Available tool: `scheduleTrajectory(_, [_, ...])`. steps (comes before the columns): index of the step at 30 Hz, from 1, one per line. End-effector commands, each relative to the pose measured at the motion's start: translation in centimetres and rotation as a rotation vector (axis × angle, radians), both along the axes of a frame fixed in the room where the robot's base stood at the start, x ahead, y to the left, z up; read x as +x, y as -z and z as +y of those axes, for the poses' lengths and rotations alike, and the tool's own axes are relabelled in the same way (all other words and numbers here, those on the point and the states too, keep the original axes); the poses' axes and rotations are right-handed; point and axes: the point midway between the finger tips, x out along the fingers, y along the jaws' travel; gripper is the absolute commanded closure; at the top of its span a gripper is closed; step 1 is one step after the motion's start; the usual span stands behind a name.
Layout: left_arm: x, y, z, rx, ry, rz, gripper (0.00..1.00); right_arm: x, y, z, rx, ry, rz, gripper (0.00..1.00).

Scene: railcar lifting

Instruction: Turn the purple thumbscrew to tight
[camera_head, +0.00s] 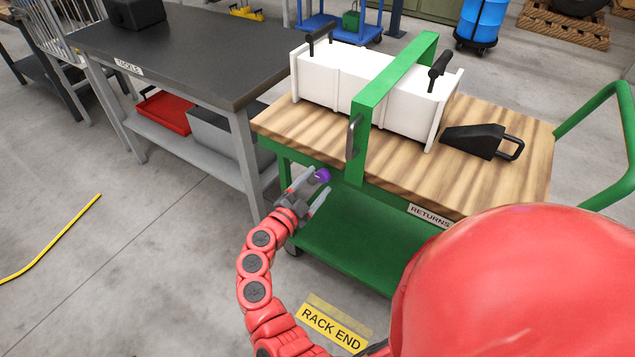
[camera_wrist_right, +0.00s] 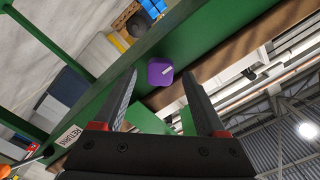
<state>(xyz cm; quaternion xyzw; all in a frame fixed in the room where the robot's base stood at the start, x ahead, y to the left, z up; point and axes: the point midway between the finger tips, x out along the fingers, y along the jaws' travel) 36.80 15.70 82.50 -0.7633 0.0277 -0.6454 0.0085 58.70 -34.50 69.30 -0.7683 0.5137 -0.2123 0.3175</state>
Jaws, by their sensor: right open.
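The purple thumbscrew (camera_head: 322,175) is at the near side of the green cart (camera_head: 340,235), close to the foot of the green frame. In the right wrist view the thumbscrew (camera_wrist_right: 160,72) is a purple knob with a small white mark, on a green bar. My right gripper (camera_head: 317,184) is open and empty, its fingers pointing at the knob. In the wrist view the knob appears between the two fingertips (camera_wrist_right: 158,80), seemingly at or just beyond them; I cannot tell the exact depth. No contact is visible. My left gripper is not in view.
A green frame (camera_head: 398,75) spans a white box (camera_head: 335,85) on the cart's wooden top (camera_head: 480,190). A black wedge (camera_head: 472,139) lies to its right. A dark workbench (camera_head: 190,50) stands at left. The floor at lower left is clear apart from a yellow strip (camera_head: 60,240).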

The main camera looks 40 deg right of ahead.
Motion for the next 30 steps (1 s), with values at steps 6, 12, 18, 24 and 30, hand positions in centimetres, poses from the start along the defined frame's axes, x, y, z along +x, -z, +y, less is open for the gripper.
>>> scheduleTrajectory(6, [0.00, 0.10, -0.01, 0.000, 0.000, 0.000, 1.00, 0.48, -0.01, -1.07, 0.000, -0.001, -0.001, 0.27])
scheduleTrajectory(12, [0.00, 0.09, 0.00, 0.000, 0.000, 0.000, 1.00, 0.48, -0.01, -1.09, 0.001, -0.001, -0.001, 0.27])
scheduleTrajectory(18, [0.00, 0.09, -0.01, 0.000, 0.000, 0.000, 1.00, 0.47, -0.02, -1.07, 0.001, -0.001, -0.001, 0.59])
scheduleTrajectory(24, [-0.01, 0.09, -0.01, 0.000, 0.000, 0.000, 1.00, 0.46, -0.02, -1.06, 0.001, -0.001, -0.001, 0.95])
scheduleTrajectory(30, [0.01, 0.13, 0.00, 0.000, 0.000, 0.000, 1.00, 0.45, 0.01, -1.07, 0.001, 0.000, -0.003, 1.00])
